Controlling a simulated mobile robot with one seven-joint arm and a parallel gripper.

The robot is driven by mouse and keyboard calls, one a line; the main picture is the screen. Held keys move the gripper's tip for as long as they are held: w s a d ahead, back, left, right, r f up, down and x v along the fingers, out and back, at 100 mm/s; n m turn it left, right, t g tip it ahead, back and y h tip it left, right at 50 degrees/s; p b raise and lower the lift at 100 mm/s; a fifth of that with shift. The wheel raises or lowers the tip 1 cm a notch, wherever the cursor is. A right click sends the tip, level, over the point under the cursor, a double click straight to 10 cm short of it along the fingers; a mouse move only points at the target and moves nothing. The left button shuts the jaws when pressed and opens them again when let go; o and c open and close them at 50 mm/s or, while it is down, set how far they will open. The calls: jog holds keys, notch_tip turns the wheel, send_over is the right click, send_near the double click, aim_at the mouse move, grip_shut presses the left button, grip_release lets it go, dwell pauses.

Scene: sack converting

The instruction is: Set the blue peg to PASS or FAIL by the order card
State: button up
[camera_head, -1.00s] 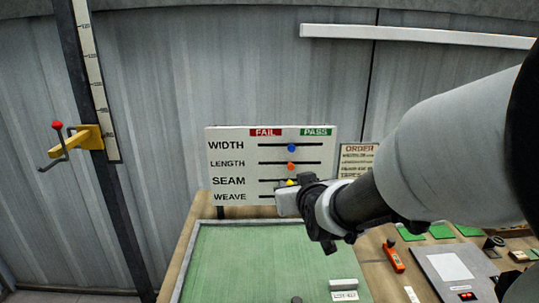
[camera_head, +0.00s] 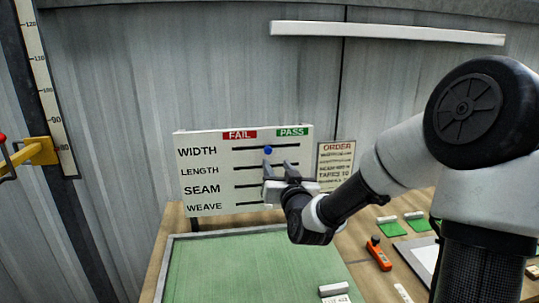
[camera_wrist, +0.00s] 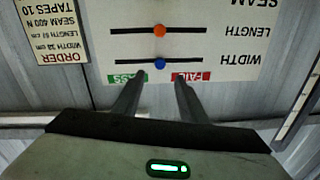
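The blue peg (camera_head: 267,150) sits near the middle of the WIDTH slot on the white board (camera_head: 190,168), between the red FAIL label (camera_head: 240,135) and the green PASS label (camera_head: 292,132). My gripper (camera_head: 279,166) is open and empty, its fingers in front of the LENGTH row, just below the blue peg in the head view. In the upside-down wrist view, the blue peg (camera_wrist: 160,63) appears just beyond and between the fingertips (camera_wrist: 158,78), apparently untouched. The order card (camera_head: 336,160) hangs right of the board. Its width, length, seam and tapes lines are partly legible in the wrist view (camera_wrist: 55,30).
The orange peg (camera_wrist: 159,31) sits mid-slot in the LENGTH row; my gripper hides it in the head view. A green mat (camera_head: 235,265) lies below the board. An orange tool (camera_head: 378,254) and green pads (camera_head: 392,229) lie to the right. A yellow bracket (camera_head: 38,152) is far left.

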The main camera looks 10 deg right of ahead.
aim_at(269, 152)
jog(key=w, duration=0.9)
jog(key=shift+w+a, duration=0.25)
grip_shut()
